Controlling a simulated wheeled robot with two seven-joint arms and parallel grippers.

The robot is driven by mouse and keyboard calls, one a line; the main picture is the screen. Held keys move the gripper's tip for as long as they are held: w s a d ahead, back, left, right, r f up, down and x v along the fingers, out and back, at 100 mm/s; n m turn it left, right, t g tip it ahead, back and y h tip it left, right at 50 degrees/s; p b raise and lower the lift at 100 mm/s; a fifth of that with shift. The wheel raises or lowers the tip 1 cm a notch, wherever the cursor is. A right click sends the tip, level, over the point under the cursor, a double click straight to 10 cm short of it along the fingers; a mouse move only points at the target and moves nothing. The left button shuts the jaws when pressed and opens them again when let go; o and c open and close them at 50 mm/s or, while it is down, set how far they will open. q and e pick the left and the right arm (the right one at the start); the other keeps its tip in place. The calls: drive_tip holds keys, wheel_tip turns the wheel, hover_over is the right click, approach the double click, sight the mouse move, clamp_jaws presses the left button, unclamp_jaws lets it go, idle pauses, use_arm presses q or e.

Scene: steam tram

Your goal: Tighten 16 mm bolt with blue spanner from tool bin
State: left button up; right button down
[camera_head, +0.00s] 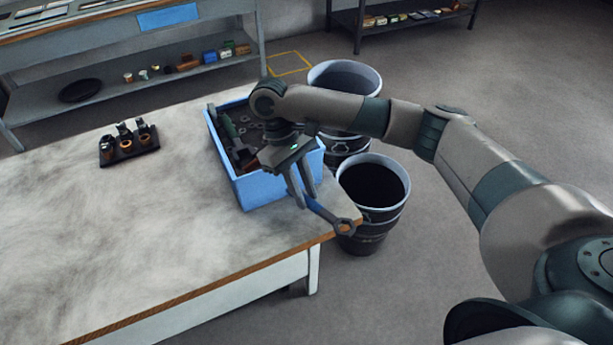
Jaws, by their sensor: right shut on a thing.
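The bin stands on the table and holds several dark and grey tools, partly hidden by my right arm. A black holder (130,156) with several upright dark and copper-coloured fittings stands on the table at left. I cannot make out which is the 16 mm bolt. My left gripper is out of view.
The table top (130,240) is bare in front of the bin and holder. Two dark bins, a near one (373,225) and a far one (345,75), stand on the floor right of the table. A shelf unit (200,65) with small parts stands behind.

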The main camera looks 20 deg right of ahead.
drive_tip(key=f+m+b, duration=0.1)
drive_tip(key=s+a+f+m+y+b, duration=0.1)
drive_tip(key=f+m, duration=0.1)
drive_tip(key=f+m+b, duration=0.1)
drive_tip(key=f, duration=0.1)
drive_tip(key=shift+s+a+f+m+y+b, duration=0.1)
drive_tip(key=shift+s+a+m+y+b, duration=0.05)
drive_tip(key=shift+s+m+y+b, duration=0.25)
idle(0.3)
